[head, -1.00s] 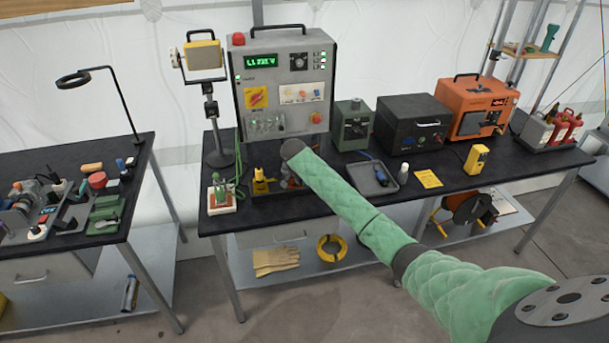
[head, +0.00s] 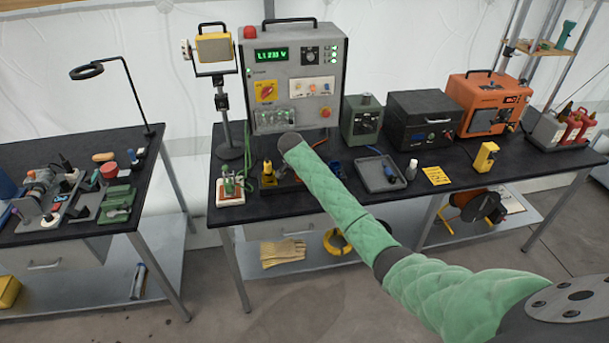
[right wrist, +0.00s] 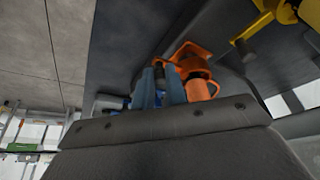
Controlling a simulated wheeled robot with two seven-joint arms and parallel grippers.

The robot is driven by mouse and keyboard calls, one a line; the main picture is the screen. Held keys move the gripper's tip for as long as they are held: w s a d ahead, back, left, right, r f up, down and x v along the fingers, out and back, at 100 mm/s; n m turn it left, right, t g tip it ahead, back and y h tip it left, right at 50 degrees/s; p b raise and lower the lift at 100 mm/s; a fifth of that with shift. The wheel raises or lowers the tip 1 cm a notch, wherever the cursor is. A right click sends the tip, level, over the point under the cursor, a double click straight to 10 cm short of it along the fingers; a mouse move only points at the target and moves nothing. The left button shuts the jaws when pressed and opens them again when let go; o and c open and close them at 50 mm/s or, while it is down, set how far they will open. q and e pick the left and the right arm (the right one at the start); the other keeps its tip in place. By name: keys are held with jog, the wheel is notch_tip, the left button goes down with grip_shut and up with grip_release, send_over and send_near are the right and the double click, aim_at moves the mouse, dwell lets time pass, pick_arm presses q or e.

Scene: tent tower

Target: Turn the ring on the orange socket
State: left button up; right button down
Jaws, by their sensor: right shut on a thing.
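The orange socket (right wrist: 198,88) shows in the right wrist view, upper middle, with a square orange flange and a rounded body. My right gripper (right wrist: 166,72) has its blue-grey fingers against the left side of the orange part and is shut on it. Which part of the ring lies between the fingers is hard to see. My left gripper is in neither view.
A grey control box (head: 290,80) with a lit green display stands behind the arm. A yellow connector (head: 267,174) is left of the arm, and shows beside the socket in the wrist view (right wrist: 262,28). A grey tray (head: 381,174) and a black case (head: 424,121) stand to the right.

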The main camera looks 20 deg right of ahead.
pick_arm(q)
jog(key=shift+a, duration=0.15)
pick_arm(e)
jog(key=c, duration=1.4)
grip_release()
jog(key=shift+c, duration=0.2)
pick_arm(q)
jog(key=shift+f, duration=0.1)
